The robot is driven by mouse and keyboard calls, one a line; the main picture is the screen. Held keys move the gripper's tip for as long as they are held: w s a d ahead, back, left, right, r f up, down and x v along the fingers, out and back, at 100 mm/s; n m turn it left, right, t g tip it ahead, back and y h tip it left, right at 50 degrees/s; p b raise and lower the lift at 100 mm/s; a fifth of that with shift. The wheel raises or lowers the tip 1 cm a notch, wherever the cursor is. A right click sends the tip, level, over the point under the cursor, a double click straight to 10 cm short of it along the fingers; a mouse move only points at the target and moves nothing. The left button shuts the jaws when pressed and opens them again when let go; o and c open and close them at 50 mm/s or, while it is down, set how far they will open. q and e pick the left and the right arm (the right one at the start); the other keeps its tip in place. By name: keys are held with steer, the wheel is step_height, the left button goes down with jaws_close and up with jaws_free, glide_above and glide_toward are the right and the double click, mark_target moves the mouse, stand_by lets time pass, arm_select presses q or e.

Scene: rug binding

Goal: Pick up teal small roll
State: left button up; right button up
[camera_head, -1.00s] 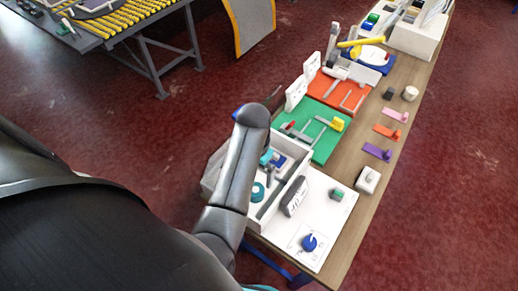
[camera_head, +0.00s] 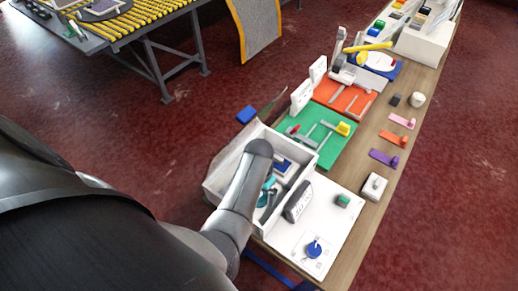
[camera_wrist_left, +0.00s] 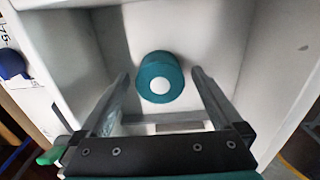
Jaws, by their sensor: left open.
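The teal small roll (camera_wrist_left: 160,77) stands in a white-walled bin, with a pale round centre facing the camera in the left wrist view. My left gripper (camera_wrist_left: 160,74) is open, with one finger on each side of the roll and a visible gap to each. How far the fingertips are above the bin floor is hard to tell. In the head view my left arm reaches over the white bin (camera_head: 218,181) and hides most of the gripper. A teal patch shows beside the arm there, too small to identify surely. My right gripper is not in view.
The bin's walls stand close around my left gripper. A white board with a blue knob (camera_head: 313,249) and a green block (camera_head: 343,201) lies beside it. Green (camera_head: 332,158) and orange fixtures stand farther back. The wooden table's right strip holds small coloured pieces.

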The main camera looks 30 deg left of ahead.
arm_select(q)
steer(key=shift+f, duration=0.25)
steer(key=shift+c, duration=0.2)
steer(key=c, duration=1.4)
